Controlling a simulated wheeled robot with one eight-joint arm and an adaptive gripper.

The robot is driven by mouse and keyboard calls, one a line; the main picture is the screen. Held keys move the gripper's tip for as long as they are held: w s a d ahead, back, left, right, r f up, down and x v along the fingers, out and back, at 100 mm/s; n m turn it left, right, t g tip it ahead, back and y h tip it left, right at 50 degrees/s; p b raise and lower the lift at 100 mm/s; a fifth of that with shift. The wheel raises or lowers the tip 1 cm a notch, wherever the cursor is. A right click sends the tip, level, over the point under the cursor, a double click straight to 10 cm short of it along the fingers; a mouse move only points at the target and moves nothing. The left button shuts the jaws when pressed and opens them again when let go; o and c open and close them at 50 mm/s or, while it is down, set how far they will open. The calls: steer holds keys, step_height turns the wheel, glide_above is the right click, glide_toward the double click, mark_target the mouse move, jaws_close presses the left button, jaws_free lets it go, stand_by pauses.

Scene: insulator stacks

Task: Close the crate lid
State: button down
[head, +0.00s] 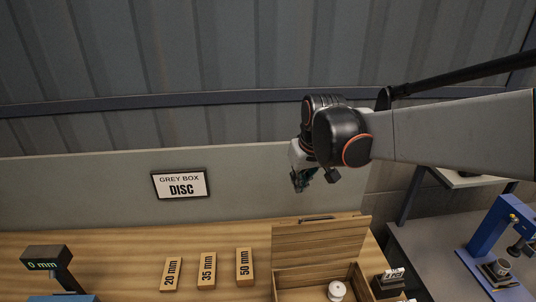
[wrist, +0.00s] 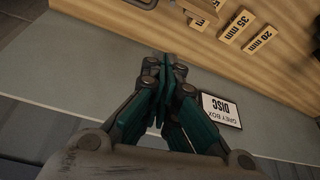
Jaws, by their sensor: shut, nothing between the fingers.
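The wooden crate (head: 354,281) stands at the right part of the wooden bench. Its lid (head: 320,241) is open, standing up at the crate's back with a dark handle (head: 317,218) along its top edge. A white round insulator piece (head: 337,290) is inside the crate. My gripper (head: 299,187) is in the air above and behind the raised lid, apart from it. In the wrist view my gripper (wrist: 165,62) has its teal fingers together, with nothing between them. The crate's lower front is cut off by the head view's bottom edge.
Blocks marked 20 mm (head: 171,274), 35 mm (head: 206,271) and 50 mm (head: 245,267) lie left of the crate. A small dark holder with a card (head: 389,283) stands right of it. A gauge (head: 47,260) is far left, a blue press (head: 497,240) far right. A sign reads GREY BOX DISC (head: 180,184).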

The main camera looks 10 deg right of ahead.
step_height(320, 180, down, 9)
steer(key=shift+s+f, duration=0.2)
stand_by(0.6)
stand_by(0.4)
